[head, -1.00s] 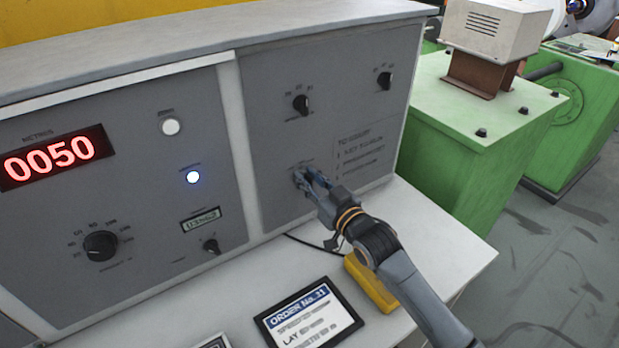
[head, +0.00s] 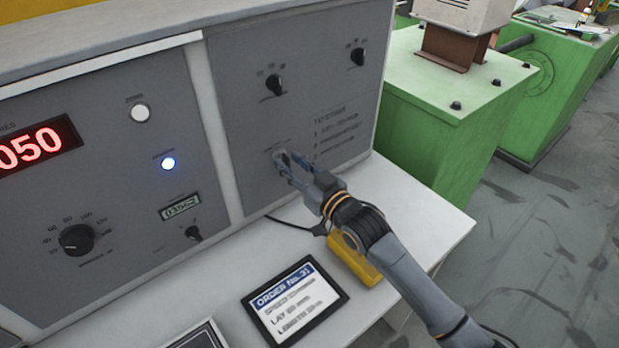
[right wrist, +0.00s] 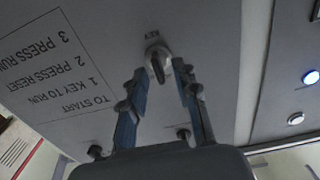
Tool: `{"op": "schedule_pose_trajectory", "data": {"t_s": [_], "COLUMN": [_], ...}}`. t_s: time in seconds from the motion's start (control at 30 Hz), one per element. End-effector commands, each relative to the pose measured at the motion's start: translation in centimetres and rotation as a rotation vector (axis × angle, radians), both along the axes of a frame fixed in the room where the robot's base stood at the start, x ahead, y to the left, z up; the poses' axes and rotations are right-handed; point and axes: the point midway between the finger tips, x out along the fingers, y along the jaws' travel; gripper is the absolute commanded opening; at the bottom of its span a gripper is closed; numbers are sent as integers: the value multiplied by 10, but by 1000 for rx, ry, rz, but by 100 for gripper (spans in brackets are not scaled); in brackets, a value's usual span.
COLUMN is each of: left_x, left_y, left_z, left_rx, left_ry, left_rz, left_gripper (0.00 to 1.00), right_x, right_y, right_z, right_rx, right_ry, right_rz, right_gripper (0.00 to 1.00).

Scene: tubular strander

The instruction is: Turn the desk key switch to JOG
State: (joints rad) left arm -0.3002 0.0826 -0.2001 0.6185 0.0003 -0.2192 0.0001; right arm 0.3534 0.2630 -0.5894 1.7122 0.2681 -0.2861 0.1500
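The key switch (right wrist: 157,56) is a round metal lock with a key-like tab on the grey right desk panel, below two dark knobs. In the head view the switch (head: 279,160) is partly hidden by my fingertips. My right gripper (head: 287,161) is at the panel, coming from the lower right. In the right wrist view its two blue-grey fingers (right wrist: 160,74) are apart, one on each side of the tab, with a gap visible. Whether a fingertip touches it I cannot tell. The switch's position marks are too small to read. My left gripper is not in view.
Two dark knobs (head: 274,85) (head: 358,57) sit higher on the same panel. Below my right arm, a yellow box (head: 352,262) and an order display (head: 294,300) stand on the pale desk top (head: 420,225). Green machinery (head: 440,110) stands to the right.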

Motion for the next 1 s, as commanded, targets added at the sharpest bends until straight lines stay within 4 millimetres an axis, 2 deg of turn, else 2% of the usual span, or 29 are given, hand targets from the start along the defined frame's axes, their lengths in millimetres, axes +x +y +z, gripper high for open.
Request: {"op": "schedule_pose_trajectory", "data": {"t_s": [0.2, 0.4, 0.6, 1.0], "left_x": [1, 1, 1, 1], "left_y": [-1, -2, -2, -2], "left_z": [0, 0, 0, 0], "left_rx": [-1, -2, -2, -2], "left_ry": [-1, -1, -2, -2], "left_rz": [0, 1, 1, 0], "left_gripper": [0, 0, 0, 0], "right_x": [-41, -69, -80, -81], "right_y": [-28, -46, -54, -54], "right_z": [-2, -1, 0, 0], "right_rx": [-2, -2, -1, -1], "right_ry": [2, 1, 0, -1], "right_rz": [0, 0, 0, 0], "right_gripper": [30, 30, 30, 30]}}
